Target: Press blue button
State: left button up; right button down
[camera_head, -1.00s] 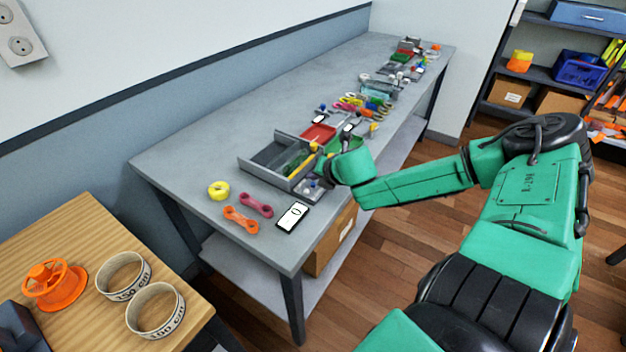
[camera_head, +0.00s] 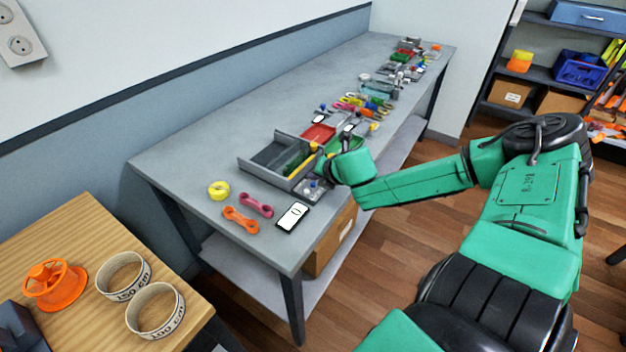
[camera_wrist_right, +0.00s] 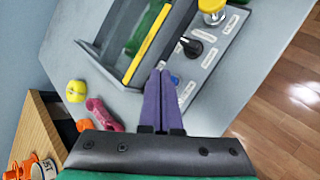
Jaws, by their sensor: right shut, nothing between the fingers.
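The blue button (camera_wrist_right: 175,79) shows in the right wrist view as a small blue patch beside my fingertips, partly hidden by them. It sits on a grey control panel (camera_wrist_right: 208,62) that also carries a black knob and a yellow knob. In the head view the blue button (camera_head: 313,184) is a small blue spot on the panel near the bench's front edge. My right gripper (camera_wrist_right: 161,72) is shut and empty, its purple fingers close to the button; I cannot tell whether they touch it. My left gripper is not in view.
A grey divided tray (camera_head: 262,172) stands right beside the panel. Several small items crowd the bench farther back. The bench's left rear is clear.

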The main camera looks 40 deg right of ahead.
aim_at(314, 190)
dwell(0.5)
jog(key=shift+f+b, duration=0.4)
jog(key=shift+f, duration=0.05)
jog(key=shift+f+b, duration=0.4)
jog(key=shift+b, duration=0.05)
dwell(0.3)
jog(key=shift+r, duration=0.1)
jog(key=shift+r+p, duration=0.75)
jog(key=shift+p, duration=0.1)
notch_tip(314, 190, up, 5)
jog(key=p, duration=0.4)
jog(key=shift+p, duration=0.35)
